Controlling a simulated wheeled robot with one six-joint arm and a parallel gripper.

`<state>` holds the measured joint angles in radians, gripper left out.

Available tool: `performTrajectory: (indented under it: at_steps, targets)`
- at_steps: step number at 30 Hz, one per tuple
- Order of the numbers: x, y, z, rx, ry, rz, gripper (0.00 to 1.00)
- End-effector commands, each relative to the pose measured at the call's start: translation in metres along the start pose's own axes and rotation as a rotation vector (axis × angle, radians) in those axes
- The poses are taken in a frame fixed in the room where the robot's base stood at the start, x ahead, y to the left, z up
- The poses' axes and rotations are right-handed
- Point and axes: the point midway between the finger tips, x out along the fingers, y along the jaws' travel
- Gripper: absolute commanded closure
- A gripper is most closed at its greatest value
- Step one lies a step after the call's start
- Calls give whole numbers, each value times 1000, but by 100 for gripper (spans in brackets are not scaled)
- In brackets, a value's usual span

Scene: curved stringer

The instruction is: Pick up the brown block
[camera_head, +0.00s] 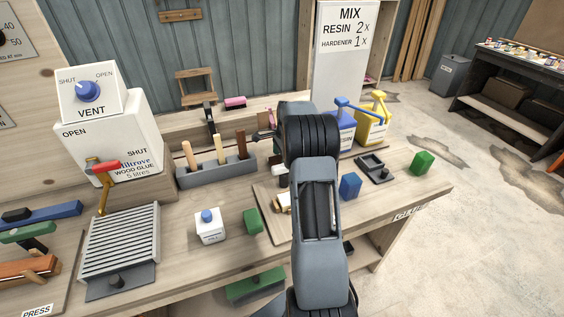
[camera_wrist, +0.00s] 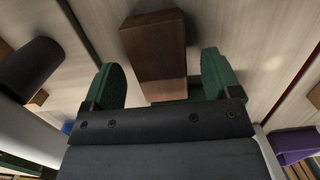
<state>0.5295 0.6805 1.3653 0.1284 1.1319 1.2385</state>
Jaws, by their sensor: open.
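The brown block (camera_wrist: 155,45) shows in the wrist view as a dark reddish-brown block with a lighter brown end. It sits on the pale wooden surface, between and just beyond the fingers. My gripper (camera_wrist: 163,76) is open, with one green-padded finger on either side of the block. In the head view my arm stands in front of this part of the bench, and I cannot make out the block or the fingers there.
A blue block (camera_head: 349,186), black tray (camera_head: 378,171) and another green block (camera_head: 423,162) lie right. A tool rack (camera_head: 215,173) stands behind.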

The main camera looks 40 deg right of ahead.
Motion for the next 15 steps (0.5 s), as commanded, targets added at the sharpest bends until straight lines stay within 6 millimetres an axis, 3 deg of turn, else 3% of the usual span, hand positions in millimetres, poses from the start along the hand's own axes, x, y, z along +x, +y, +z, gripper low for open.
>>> performTrajectory:
  at_steps: [4, 11, 15]
  targets:
    - [11, 0, 0, 0, -1, 2, 17]
    - [12, 0, 0, 0, 0, 0, 17]
    - [12, 0, 0, 0, 0, 0, 28]
